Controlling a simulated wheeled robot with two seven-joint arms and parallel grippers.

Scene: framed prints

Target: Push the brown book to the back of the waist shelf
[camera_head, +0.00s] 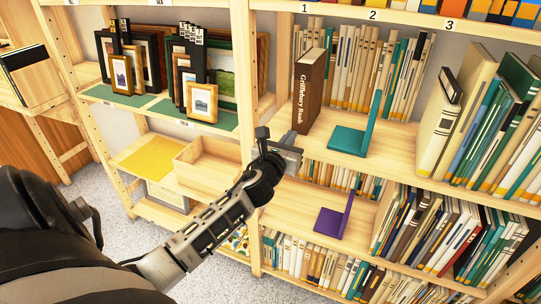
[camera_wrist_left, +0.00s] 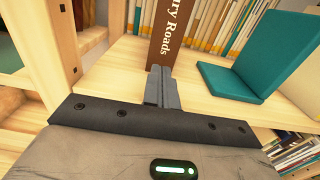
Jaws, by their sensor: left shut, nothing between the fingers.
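The brown book (camera_head: 309,92) stands upright on the waist shelf (camera_head: 377,147), its spine with white lettering facing out. It stands forward of the row of books at the back of the shelf. My left gripper (camera_head: 292,146) is shut and empty, just in front of the book's lower spine. In the left wrist view its closed fingers (camera_wrist_left: 161,86) overlap the foot of the brown book (camera_wrist_left: 173,35); I cannot tell whether they touch it. My right gripper is not in view.
A teal bookend (camera_head: 350,141) stands right of the brown book, with bare shelf between them. A wooden upright (camera_head: 244,75) is close on the left. A purple bookend (camera_head: 331,221) sits on the shelf below. Framed prints (camera_head: 202,102) stand in the left bay.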

